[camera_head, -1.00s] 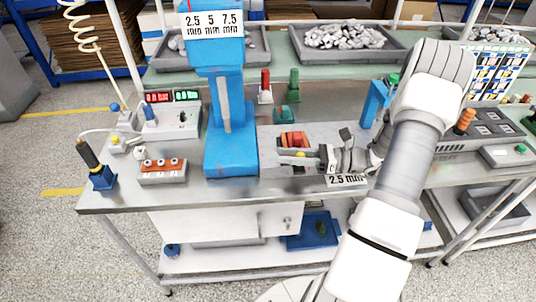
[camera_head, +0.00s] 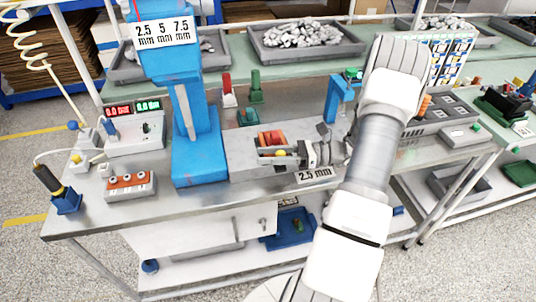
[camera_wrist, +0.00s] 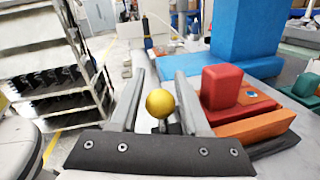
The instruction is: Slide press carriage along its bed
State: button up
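The press carriage (camera_head: 270,139), with red and orange parts, sits on the grey bed (camera_head: 238,152) to the right of the blue press (camera_head: 195,140). Its yellow ball knob (camera_head: 279,153) faces my gripper (camera_head: 296,154), which reaches in from the right. In the wrist view the yellow knob (camera_wrist: 160,103) lies between my two grey fingers (camera_wrist: 162,98), which stand apart. A gap shows on the knob's left; the right finger is close to it, and contact cannot be told. The red block (camera_wrist: 220,87) and orange part (camera_wrist: 253,125) are just right of the fingers.
A "2.5 mm" plate (camera_head: 314,174) lies at the bed's front. A blue stand (camera_head: 338,98) rises behind my arm. A red-and-white button box (camera_head: 127,185) and meter box (camera_head: 135,128) stand left of the press. Bare steel tabletop (camera_head: 235,195) shows in front of the bed.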

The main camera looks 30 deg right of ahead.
jog(key=shift+d, duration=0.1)
jog(key=b+v, duration=0.1)
jog(key=v, duration=1.6)
jog(key=shift+s+r, duration=0.1)
